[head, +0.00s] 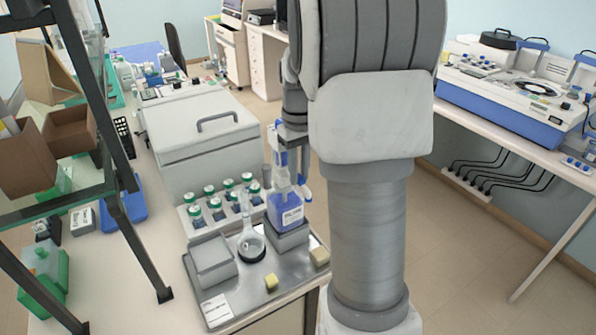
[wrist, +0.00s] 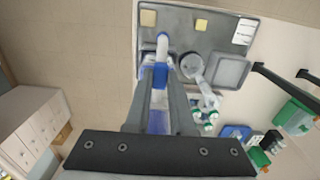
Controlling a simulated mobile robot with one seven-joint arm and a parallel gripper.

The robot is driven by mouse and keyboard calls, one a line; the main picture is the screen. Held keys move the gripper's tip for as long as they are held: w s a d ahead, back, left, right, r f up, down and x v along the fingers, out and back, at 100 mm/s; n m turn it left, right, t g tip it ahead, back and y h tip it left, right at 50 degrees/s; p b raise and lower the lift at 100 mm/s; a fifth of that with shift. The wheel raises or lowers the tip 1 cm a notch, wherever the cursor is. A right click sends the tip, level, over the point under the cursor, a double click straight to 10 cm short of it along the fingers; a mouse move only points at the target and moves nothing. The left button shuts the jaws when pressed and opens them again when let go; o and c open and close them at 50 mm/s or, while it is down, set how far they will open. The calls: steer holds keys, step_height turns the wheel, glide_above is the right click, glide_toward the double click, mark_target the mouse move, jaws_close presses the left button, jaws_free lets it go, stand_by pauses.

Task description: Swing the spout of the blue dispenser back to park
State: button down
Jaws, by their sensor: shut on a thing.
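The blue dispenser (head: 285,210) stands upright on a grey block on the metal tray (head: 255,292) in the head view, with a white label on its front and a blue and white top. My gripper (wrist: 162,78) is at its top, and its two fingers are closed on either side of the blue and white spout (wrist: 161,45). In the wrist view the spout's white end extends beyond the fingertips, toward the top of the picture. In the head view my arm hides part of the gripper, and the exact contact is too small to see.
A clear flask (head: 250,243) stands just left of the dispenser, near a grey box (head: 211,261). Behind are several green-capped bottles (head: 228,186) in a white rack. Yellow sponges (head: 319,257) lie on the tray. A large lidded instrument (head: 200,140) stands behind the rack.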

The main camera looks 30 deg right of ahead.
mark_target(299, 177)
steer(key=c, duration=0.8)
jaws_free()
steer(key=shift+o, duration=0.2)
step_height(299, 177, up, 17)
steer(key=shift+r, duration=0.2)
